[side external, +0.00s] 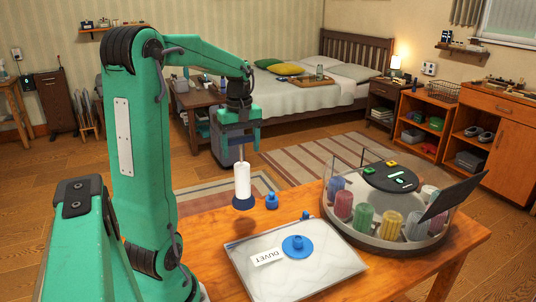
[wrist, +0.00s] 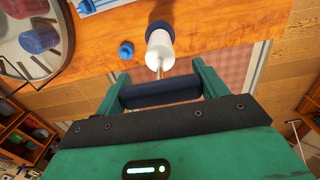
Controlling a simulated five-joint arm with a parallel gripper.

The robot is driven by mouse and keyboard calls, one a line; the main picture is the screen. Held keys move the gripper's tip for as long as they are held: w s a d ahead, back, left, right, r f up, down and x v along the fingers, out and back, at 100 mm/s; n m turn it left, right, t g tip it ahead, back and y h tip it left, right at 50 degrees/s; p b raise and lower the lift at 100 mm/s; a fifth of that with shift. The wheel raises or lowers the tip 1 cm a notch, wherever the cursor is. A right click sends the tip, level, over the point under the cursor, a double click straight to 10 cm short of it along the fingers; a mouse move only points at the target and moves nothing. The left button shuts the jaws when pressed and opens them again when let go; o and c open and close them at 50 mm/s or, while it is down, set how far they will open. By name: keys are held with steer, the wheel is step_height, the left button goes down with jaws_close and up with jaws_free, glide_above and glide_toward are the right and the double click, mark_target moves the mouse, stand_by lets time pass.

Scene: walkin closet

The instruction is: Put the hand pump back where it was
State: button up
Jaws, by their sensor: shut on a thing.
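The hand pump (side external: 243,180) has a white barrel, a dark blue foot and a thin rod. My gripper (side external: 240,148) is shut on its dark blue crossbar handle, with the barrel hanging upright below. The foot appears held above the wooden table, with a shadow beneath. In the wrist view the handle (wrist: 160,93) lies between the fingers of my gripper (wrist: 160,80), and the barrel (wrist: 159,47) extends away from them. A flat pale bag (side external: 325,268) labelled DUVET, with a round blue valve (side external: 298,246), lies on the table to the right of the pump.
A small blue cap (side external: 271,201) stands on the table (side external: 400,280) just right of the pump. A round clear-walled container (side external: 372,240) with several coloured cylinders and a raised dark panel (side external: 453,197) occupies the table's right side.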

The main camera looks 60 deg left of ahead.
steer(key=a+f, duration=0.1)
steer(key=s+a+f, duration=0.1)
steer(key=a, duration=0.1)
steer(key=shift+a, duration=0.3)
steer(key=shift+f, duration=2.1)
steer(key=o, duration=1.9)
steer(key=shift+f, duration=0.15)
step_height(320, 180, up, 12)
steer(key=shift+r, duration=0.15)
